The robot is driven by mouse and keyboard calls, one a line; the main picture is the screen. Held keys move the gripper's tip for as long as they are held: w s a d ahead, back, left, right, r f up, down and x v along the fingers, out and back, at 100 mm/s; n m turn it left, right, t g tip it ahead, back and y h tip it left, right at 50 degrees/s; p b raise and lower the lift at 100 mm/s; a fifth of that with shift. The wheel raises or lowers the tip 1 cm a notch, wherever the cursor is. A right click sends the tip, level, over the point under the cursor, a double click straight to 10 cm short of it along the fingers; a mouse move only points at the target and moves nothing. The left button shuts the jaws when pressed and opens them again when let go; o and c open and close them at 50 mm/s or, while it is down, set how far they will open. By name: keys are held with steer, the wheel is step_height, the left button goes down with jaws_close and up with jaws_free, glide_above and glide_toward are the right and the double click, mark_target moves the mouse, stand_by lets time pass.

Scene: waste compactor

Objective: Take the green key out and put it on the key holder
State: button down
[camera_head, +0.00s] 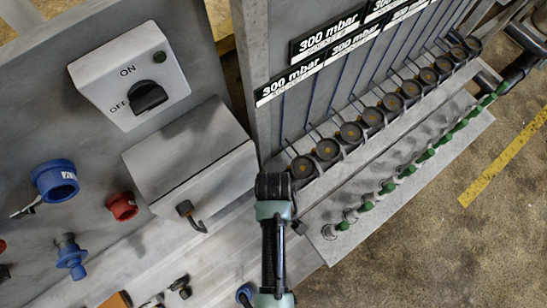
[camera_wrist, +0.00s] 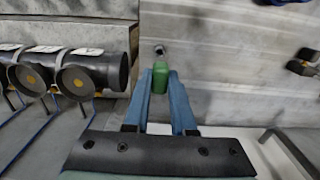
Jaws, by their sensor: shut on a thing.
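In the wrist view the green key (camera_wrist: 161,79) is between the two blue fingers of my gripper (camera_wrist: 161,74), which is shut on it. A small round metal lock (camera_wrist: 160,49) sits in the grey surface just beyond the key's far end. I cannot tell whether the key's shaft is inside the lock. In the head view my arm's dark end (camera_head: 273,187) is beside the grey sloped box, and the fingers and the key are hidden. I cannot make out the key holder for sure in either view.
An ON/OFF switch box (camera_head: 132,76) is at upper left. The grey sloped box (camera_head: 190,155) stands near my arm. A row of round black gauges (camera_head: 371,117) and a ledge of green-handled valves (camera_head: 407,171) run to the right. A blue socket (camera_head: 55,181) is at left.

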steer(key=shift+w+f+b, duration=0.1)
steer(key=shift+f+b, duration=2.15)
steer(key=shift+f, duration=0.65)
steer(key=shift+p, duration=0.6)
steer(key=shift+f+b, duration=1.25)
steer(key=shift+f, duration=0.45)
stand_by(0.5)
steer(key=c, duration=0.7)
jaws_free()
steer(key=shift+c, duration=0.2)
